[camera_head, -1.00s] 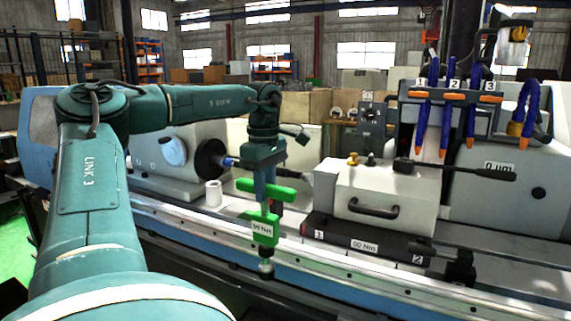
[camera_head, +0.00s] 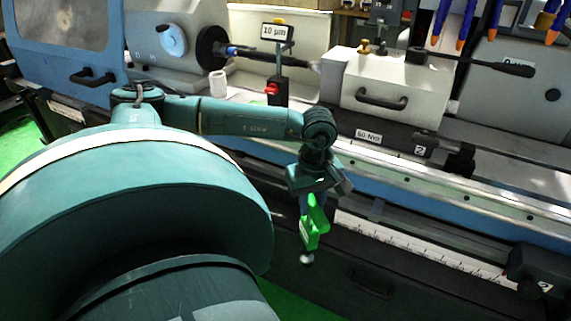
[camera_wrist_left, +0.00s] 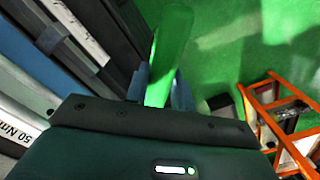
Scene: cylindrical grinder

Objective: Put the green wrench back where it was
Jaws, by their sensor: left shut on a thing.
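The green wrench (camera_head: 311,226) is held by my left gripper (camera_head: 312,196) in front of the grinder's lower front face. It hangs steeply tilted, with its metal end pointing down. In the left wrist view the wrench's green handle (camera_wrist_left: 168,55) sticks out between the two fingers of my left gripper (camera_wrist_left: 160,88). The fingers are shut on it. The wrench is clear of the machine, and green floor shows beyond it in the wrist view. My right gripper is not in view.
The grinder's front ledge, with a white scale (camera_head: 410,252), runs beside the wrench. A dark block (camera_head: 540,272) sits at lower right. A 10 µm dial stand (camera_head: 278,75) and the white tailstock box (camera_head: 390,85) stand behind. An orange rack (camera_wrist_left: 285,120) shows in the wrist view.

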